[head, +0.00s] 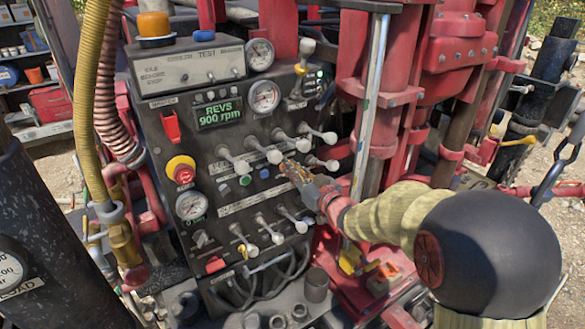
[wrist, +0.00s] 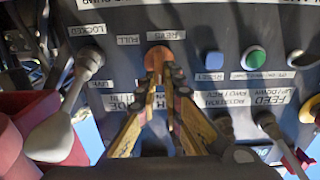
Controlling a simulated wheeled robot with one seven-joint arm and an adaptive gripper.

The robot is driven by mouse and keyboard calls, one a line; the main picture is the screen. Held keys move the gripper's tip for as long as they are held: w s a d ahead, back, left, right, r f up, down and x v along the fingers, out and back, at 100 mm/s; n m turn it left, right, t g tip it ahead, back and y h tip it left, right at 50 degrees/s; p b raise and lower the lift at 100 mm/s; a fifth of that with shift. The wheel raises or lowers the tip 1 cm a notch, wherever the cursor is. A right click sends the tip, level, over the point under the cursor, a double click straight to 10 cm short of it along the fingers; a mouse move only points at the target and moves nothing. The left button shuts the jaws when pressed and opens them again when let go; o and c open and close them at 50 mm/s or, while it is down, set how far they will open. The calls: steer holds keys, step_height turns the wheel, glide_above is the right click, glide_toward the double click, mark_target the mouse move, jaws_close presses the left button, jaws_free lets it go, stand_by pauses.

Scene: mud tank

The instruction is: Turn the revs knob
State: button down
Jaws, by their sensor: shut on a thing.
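The revs knob (wrist: 159,57) is a small round orange-brown knob under an upside-down "REVS" label in the wrist view. My gripper (wrist: 161,84) has its two yellow-and-black fingers closed together on this knob. In the head view my gripper (head: 287,167) reaches the panel from the right, and its fingertips hide the knob. The green display (head: 220,113) on the control panel (head: 160,130) reads "REVS 900 rpm".
Several white-tipped levers stick out close to the fingers, one (head: 265,150) just above and others below. A blue button (wrist: 210,61) and a green button (wrist: 254,58) sit beside the knob. A red post (head: 388,130) stands right of the panel.

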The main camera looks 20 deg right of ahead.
stand_by(0.5)
steer(key=shift+w+d+f+m+p, duration=0.15)
steer(key=shift+m+p, duration=0.25)
steer(key=shift+m, duration=1.05)
steer(key=shift+d+m+p, duration=0.25)
steer(key=shift+m+p, duration=0.15)
steer(key=shift+m, duration=1)
steer(key=shift+w+d+f+m+p, duration=0.15)
steer(key=shift+m+p, duration=0.25)
steer(key=shift+m, duration=1.05)
steer(key=shift+s, duration=0.1)
steer(key=c, duration=2.1)
jaws_free()
steer(key=shift+d, duration=0.1)
steer(key=shift+o, duration=0.9)
steer(key=shift+s, duration=0.1)
